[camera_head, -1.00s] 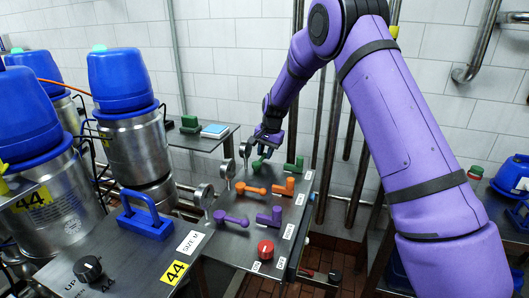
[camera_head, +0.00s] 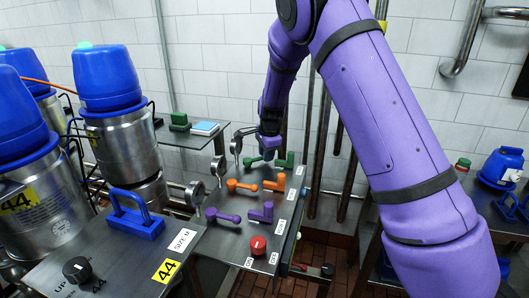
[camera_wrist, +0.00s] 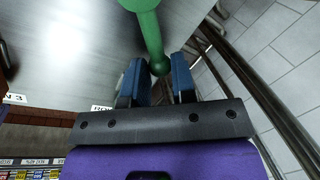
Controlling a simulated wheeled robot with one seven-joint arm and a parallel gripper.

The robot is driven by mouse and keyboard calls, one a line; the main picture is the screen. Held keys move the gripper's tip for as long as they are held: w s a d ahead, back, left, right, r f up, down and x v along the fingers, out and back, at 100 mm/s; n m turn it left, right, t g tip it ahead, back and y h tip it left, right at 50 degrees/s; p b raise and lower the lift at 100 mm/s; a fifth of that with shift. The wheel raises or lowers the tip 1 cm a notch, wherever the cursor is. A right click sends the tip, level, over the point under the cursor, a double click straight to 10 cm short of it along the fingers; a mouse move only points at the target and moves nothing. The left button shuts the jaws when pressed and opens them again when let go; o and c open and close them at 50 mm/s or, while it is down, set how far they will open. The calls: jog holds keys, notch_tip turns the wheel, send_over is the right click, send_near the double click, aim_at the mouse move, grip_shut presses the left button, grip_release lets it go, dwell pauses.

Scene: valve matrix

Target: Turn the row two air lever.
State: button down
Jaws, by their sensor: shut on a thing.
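The metal panel (camera_head: 232,240) carries levers in green, orange and purple pairs. My gripper (camera_wrist: 158,82) has its blue fingers on either side of the ball end of a green lever (camera_wrist: 149,25) in the wrist view. In the head view my gripper (camera_head: 268,152) is low over the far green pair, at the end of the left green lever (camera_head: 252,161). The right green lever (camera_head: 285,160) is beside it. Nearer are the left orange lever (camera_head: 242,185), right orange lever (camera_head: 274,183), left purple lever (camera_head: 222,216) and right purple lever (camera_head: 262,212). Which one is row two air cannot be read.
Round gauges (camera_head: 194,194) stand along the panel's left edge. A red knob (camera_head: 258,245) is at its near end. Metal canisters with blue caps (camera_head: 105,80) are at left. Vertical pipes (camera_head: 325,150) stand behind the panel, close to my arm.

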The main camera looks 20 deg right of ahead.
jog(key=shift+s+m, duration=0.25)
jog(key=shift+m, duration=0.15)
dwell(0.3)
jog(key=c, duration=1.1)
grip_release()
jog(key=shift+s, duration=0.1)
